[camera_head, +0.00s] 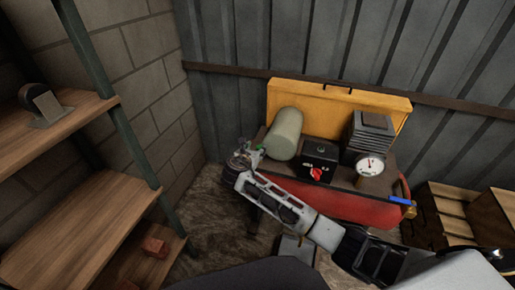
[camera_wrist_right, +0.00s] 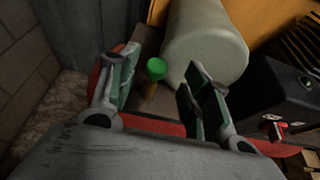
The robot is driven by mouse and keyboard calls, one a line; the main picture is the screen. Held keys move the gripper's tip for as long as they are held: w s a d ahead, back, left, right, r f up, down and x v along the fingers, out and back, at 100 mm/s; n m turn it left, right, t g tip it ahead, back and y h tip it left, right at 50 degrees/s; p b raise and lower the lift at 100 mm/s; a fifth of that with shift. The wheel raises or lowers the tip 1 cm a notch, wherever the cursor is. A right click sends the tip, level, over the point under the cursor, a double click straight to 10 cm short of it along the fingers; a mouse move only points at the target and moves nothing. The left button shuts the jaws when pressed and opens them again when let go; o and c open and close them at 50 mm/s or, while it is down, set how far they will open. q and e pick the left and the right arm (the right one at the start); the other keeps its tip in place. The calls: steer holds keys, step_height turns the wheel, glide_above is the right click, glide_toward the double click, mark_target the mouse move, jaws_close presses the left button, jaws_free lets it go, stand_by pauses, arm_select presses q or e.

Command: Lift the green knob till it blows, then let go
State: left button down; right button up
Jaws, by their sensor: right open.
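The green knob (camera_wrist_right: 156,68) shows in the right wrist view as a small round green cap on a short brass-coloured stem. It stands upright on the compressor's dark top plate, next to the pale green cylinder (camera_wrist_right: 203,42). My right gripper (camera_head: 250,153) is open, with its two fingers spread on either side of the knob in the wrist view. A clear gap shows between the knob and each finger. In the head view the gripper is at the left end of the red compressor tank (camera_head: 355,205), where the knob is hard to tell from the finger pads. My left gripper is out of view.
A black box with a red switch (camera_head: 316,174), a round gauge (camera_head: 370,166) and a finned block (camera_head: 371,130) stand right of the cylinder. A yellow panel (camera_head: 340,100) is behind. Wooden shelves (camera_head: 75,225) are at left, crates (camera_head: 450,210) at right.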

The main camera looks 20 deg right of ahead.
steer(key=v, duration=0.6)
stand_by(0.7)
